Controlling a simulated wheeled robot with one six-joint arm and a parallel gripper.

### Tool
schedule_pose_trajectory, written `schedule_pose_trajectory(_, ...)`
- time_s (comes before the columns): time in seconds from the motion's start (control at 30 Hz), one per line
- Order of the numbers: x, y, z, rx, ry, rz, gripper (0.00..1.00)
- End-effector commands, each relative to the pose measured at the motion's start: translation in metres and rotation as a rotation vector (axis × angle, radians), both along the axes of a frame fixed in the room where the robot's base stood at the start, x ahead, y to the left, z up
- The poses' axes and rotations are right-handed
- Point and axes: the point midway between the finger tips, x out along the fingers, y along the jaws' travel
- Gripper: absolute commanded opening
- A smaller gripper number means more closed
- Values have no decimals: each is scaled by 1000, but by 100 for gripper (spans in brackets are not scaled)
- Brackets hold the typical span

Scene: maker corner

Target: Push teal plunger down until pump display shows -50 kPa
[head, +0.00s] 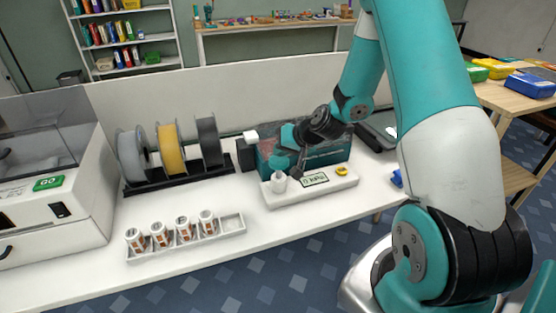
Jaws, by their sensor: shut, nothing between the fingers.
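The pump is a low white unit (318,193) on the white bench, right of centre. Its small display (314,180) has a light face with dark characters, too small to read surely. A short white cylinder (279,182) stands at the unit's left end. My gripper (299,172) is dark, shut and empty, and points down just above and behind the unit, between the cylinder and the display. I cannot make out the teal plunger clearly; my gripper and wrist overlap that area. Whether the fingers touch anything cannot be told.
A teal box (340,152) stands right behind the pump and my wrist. A yellow button-like piece (341,170) sits at the unit's right. Filament spools (171,150) stand in a black rack to the left. A white tray (232,224) with several small canisters lies in front.

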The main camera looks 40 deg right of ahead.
Motion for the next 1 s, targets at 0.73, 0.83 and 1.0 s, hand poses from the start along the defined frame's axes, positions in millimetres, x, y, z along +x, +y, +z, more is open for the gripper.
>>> schedule_pose_trajectory(0.73,0,0,-9,0,0,0,0)
schedule_pose_trajectory(0.83,0,0,-9,0,0,0,0)
schedule_pose_trajectory(1.0,0,0,-10,0,0,0,0)
